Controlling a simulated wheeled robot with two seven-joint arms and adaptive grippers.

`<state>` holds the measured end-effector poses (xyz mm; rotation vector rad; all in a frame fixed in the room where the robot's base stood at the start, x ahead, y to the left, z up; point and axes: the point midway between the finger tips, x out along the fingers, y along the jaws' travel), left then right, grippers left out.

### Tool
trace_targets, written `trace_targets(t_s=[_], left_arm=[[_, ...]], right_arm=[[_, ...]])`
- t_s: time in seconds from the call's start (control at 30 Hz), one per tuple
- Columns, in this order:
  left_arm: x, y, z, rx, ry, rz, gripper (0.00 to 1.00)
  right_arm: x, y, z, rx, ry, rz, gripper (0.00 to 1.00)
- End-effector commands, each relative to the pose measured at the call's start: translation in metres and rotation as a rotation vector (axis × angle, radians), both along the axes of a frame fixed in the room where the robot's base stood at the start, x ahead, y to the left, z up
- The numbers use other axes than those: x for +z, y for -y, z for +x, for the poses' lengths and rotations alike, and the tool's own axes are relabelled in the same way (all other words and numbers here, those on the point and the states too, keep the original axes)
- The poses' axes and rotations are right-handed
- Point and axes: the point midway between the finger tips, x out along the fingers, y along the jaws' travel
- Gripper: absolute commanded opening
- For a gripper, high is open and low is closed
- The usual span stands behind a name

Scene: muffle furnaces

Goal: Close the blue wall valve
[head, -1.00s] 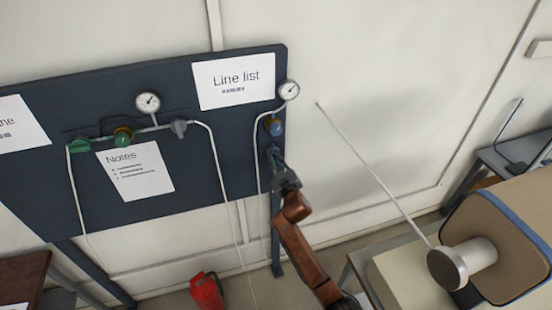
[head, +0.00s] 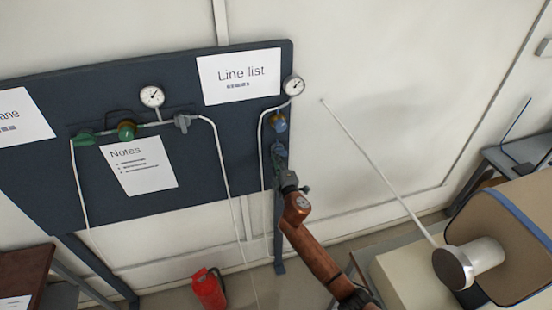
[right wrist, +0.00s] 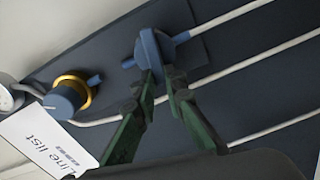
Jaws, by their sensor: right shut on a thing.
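The blue wall valve (head: 279,150) is on the right edge of the dark panel, below a blue regulator knob. In the right wrist view the valve (right wrist: 146,50) shows a blue handle on a thin pale pipe. My right gripper (right wrist: 157,80) has its green fingers on either side of the lower part of the handle, shut on it. In the head view my right gripper (head: 283,168) reaches the valve from below; its fingertips are small there. The fingers hide part of the handle. My left gripper is in neither view.
The blue knob with a yellow ring (right wrist: 66,98) sits beside the valve, with a gauge (head: 293,86) above it. Green valves (head: 127,130) are farther left. A red extinguisher (head: 208,289) stands on the floor. A furnace (head: 500,235) is at right.

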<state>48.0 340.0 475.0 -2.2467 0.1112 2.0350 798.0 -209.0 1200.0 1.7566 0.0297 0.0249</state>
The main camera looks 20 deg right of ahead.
Motion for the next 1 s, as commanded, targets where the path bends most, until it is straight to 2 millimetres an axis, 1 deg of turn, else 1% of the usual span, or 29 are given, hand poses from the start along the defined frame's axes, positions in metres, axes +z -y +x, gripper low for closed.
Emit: trace_targets(t_s=[0.2, 0.4, 0.93, 0.97, 1.0], left_arm=[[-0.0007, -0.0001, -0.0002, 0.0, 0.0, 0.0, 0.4], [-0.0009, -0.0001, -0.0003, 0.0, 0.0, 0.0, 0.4], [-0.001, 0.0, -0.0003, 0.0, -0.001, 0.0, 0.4], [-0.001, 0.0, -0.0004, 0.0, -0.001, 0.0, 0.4], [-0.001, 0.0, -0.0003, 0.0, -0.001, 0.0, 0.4]], right_arm=[[-0.0034, -0.0008, 0.0, 0.001, 0.004, -0.12, 0.0], [-0.0052, -0.001, 0.0, 0.002, 0.005, -0.18, 0.0], [-0.0063, -0.0012, -0.0002, 0.001, 0.006, -0.204, 0.0], [-0.0063, -0.0012, -0.0002, 0.001, 0.005, -0.203, 0.11], [-0.0063, -0.0012, -0.0002, 0.001, 0.005, -0.203, 0.14]])
